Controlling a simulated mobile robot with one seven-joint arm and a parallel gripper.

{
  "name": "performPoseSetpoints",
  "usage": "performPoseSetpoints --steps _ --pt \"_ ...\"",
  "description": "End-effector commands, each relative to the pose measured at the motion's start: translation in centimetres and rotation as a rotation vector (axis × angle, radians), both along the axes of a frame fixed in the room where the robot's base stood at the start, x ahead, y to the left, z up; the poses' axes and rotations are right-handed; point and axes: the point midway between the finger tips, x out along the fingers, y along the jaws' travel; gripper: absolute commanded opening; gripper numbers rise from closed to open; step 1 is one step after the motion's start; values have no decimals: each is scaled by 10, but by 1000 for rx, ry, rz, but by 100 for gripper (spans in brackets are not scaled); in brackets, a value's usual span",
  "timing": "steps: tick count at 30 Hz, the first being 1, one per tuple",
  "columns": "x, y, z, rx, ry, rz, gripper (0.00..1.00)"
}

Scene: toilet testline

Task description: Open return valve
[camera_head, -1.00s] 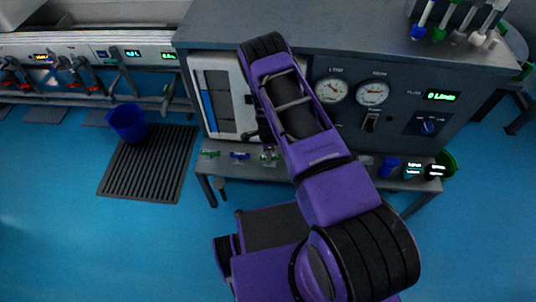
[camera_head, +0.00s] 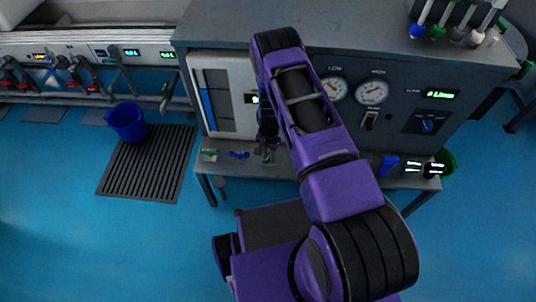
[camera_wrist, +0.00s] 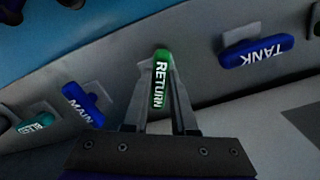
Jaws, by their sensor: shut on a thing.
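The return valve (camera_wrist: 160,82) has a green handle with the white word RETURN, and it shows in the wrist view between my fingers. My gripper (camera_wrist: 160,100) is shut on this handle, one finger on each side. The handle points along the fingers, nearly upright in the picture. In the head view my gripper (camera_head: 266,150) is at the shelf below the grey cabinet, partly hidden by my purple arm. The valve itself is too small to make out there.
A blue MAIN valve (camera_wrist: 84,103) lies left of the return valve, with a green valve (camera_wrist: 33,128) beyond it. A blue TANK valve (camera_wrist: 257,51) is at the right. A blue bucket (camera_head: 127,122) stands on a slatted mat (camera_head: 150,170) on the open floor.

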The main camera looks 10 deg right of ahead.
Motion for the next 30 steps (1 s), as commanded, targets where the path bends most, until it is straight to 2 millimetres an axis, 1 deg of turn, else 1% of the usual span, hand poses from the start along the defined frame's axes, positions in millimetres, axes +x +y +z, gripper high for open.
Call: performPoseSetpoints --steps 6,15,22,30 --pt "-1 -1 0 1 -1 187 0" --pt "-2 -3 0 0 0 374 0" --pt "-2 -3 0 0 0 446 0" --pt "-2 -3 0 0 0 467 0"
